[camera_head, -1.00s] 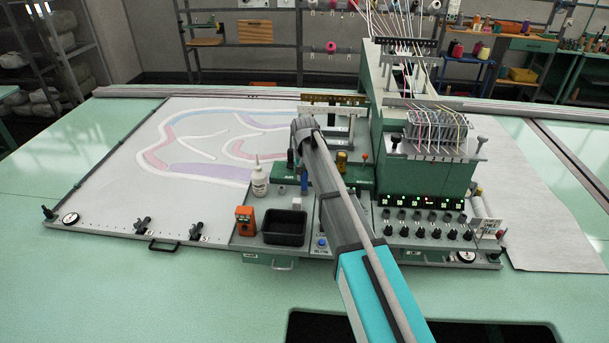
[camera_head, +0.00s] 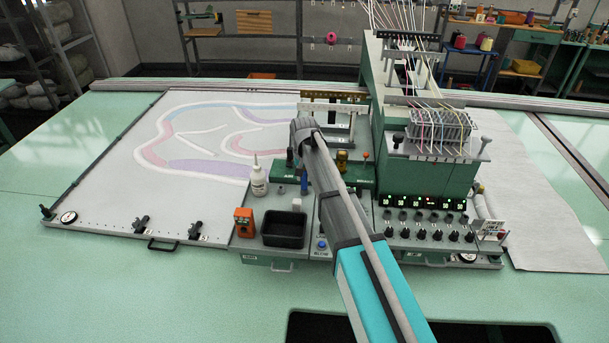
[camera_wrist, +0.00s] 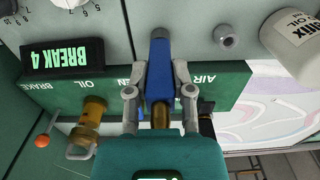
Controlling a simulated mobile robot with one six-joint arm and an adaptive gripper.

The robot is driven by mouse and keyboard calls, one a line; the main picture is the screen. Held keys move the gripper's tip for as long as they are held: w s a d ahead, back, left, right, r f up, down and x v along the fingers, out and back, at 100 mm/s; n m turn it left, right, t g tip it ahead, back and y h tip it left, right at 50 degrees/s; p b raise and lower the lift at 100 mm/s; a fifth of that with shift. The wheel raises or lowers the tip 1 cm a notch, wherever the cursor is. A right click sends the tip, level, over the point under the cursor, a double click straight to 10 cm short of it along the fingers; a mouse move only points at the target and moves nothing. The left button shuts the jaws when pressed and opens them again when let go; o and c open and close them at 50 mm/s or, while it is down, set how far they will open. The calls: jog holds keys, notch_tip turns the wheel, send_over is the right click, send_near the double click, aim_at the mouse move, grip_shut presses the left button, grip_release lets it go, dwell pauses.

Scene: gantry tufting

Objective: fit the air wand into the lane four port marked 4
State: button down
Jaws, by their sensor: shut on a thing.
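In the wrist view my gripper (camera_wrist: 164,76) is shut on the air wand (camera_wrist: 160,52), which has a blue body and a brass-coloured lower part between the fingers. The wand lies in front of a green rack (camera_wrist: 228,82) lettered BRAKE, OIL and AIR, near the AIR lettering; whether it touches the rack I cannot tell. In the head view a blue piece (camera_head: 304,183) shows beside my arm, which hides my gripper. The numbered lane ledge (camera_head: 432,148) is on the green machine head at right; its small numerals are hard to read, and I cannot single out port 4.
A display (camera_wrist: 62,58) reads BREAK 4. A brass oiler (camera_wrist: 88,122) and an orange-knobbed lever (camera_wrist: 42,140) stand beside the wand. A white bottle (camera_head: 259,181), black tray (camera_head: 284,229) and orange box (camera_head: 244,221) sit left of my arm. Threads hang above the ledge.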

jog(key=shift+w+a+f, duration=0.1)
jog(key=shift+c, duration=2.1)
grip_release()
jog(key=shift+f, duration=0.15)
